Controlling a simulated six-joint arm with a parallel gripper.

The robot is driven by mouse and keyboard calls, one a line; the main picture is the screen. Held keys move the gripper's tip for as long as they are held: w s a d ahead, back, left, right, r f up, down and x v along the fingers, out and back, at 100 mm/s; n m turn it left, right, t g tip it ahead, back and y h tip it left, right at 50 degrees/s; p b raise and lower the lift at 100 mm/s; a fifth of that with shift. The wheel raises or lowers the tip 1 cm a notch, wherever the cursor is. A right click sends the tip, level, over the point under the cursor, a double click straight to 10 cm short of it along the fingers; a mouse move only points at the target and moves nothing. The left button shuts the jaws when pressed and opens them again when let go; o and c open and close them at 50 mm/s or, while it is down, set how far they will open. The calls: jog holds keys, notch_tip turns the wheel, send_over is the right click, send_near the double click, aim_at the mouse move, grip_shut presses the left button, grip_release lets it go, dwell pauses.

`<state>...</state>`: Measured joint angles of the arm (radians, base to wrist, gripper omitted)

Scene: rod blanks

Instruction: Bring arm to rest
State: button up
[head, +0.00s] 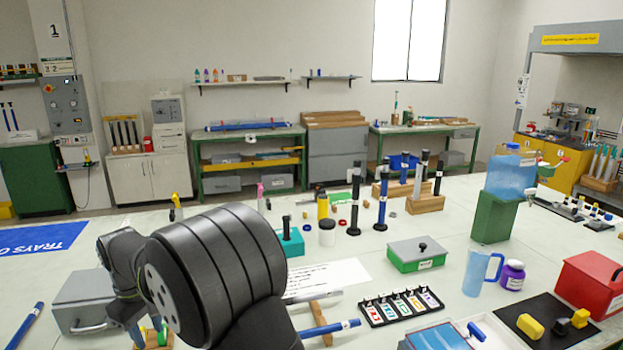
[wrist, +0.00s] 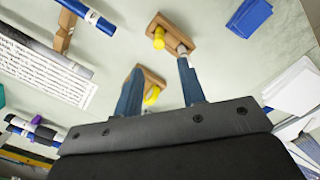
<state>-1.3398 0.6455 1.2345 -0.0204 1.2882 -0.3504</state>
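My gripper (wrist: 160,68) shows in the wrist view with its two blue-grey fingers apart and nothing visible between them. In the head view, the gripper (head: 145,336) points down at the lower left, partly hidden by my dark arm. Two wooden blocks with yellow parts lie below the fingers in the wrist view. One block (wrist: 152,74) is partly behind the left finger, and the other block (wrist: 168,28) is by the right fingertip. I cannot tell whether the fingers touch them.
A grey case (head: 80,300) stands beside the gripper. A blue rod (head: 330,328) lies across a wooden rest (head: 318,312), near a printed sheet (head: 335,275). Upright black rods (head: 356,190) stand farther back. A red box (head: 590,285) is at right. Clear tabletop lies at left-centre, behind the arm.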

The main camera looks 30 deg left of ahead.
jog(key=w+d, duration=0.5)
jog(key=d, duration=0.5)
jog(key=w+d+f+m+h, duration=0.1)
jog(key=w+d, duration=0.5)
jog(key=d, duration=0.4)
jog(key=w+d+f, duration=0.1)
jog(key=w+d, duration=0.4)
jog(key=d, duration=0.6)
jog(key=shift+w+f+h, duration=0.2)
jog(key=shift+w+h, duration=0.05)
jog(key=shift+h, duration=0.15)
jog(key=shift+r, duration=0.1)
